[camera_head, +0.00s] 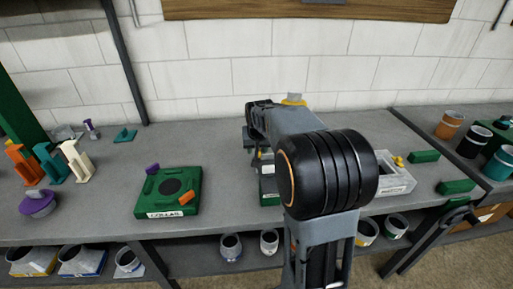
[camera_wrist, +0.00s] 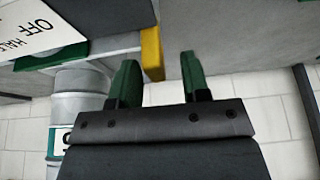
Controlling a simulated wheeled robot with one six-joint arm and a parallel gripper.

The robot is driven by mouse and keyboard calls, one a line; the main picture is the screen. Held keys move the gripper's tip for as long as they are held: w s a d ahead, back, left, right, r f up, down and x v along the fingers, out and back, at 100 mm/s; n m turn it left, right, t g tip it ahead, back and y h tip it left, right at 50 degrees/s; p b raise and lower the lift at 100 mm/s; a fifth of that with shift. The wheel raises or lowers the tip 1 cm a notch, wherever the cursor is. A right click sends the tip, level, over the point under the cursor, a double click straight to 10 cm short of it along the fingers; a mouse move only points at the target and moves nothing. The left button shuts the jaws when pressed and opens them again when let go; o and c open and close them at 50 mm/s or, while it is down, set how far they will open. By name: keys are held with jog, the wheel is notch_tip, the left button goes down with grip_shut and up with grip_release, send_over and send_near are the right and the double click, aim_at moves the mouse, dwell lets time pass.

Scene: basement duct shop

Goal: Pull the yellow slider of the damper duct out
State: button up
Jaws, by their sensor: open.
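In the wrist view, the yellow slider (camera_wrist: 152,53) is a short upright bar at the edge of a grey body. A white plate (camera_wrist: 40,28) beside it reads "OFF" and part of "HALF"; this looks like the damper duct. My gripper (camera_wrist: 158,68) is open, with its two green fingertips just short of the slider. The slider shows in the gap between them, nearer the left finger; I see no grip on it. In the head view, my arm hides most of the duct; a green and grey piece with a white label (camera_head: 269,198) shows left of the arm.
A green collar block (camera_head: 171,190) sits left on the grey bench. A grey box with a yellow knob (camera_head: 398,161) and green blocks (camera_head: 424,156) are at right. In the wrist view, a grey cylinder (camera_wrist: 82,85) stands near the left finger. Bench between collar and arm is clear.

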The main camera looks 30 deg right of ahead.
jog(key=v, duration=1.3)
jog(key=shift+r, duration=0.4)
jog(key=shift+s, duration=0.1)
jog(key=s+a+f+n, duration=0.2)
jog(key=s+a+f, duration=0.4)
jog(key=s+f, duration=0.1)
jog(key=s+a+f+n+y, duration=0.1)
jog(key=s+a+f+n, duration=0.1)
jog(key=s+a+f, duration=0.4)
jog(key=s+f, duration=0.1)
jog(key=s, duration=0.2)
jog(key=shift+s+g+y, duration=0.3)
jog(key=shift+s, duration=0.05)
jog(key=shift+c, duration=0.2)
dwell(2.6)
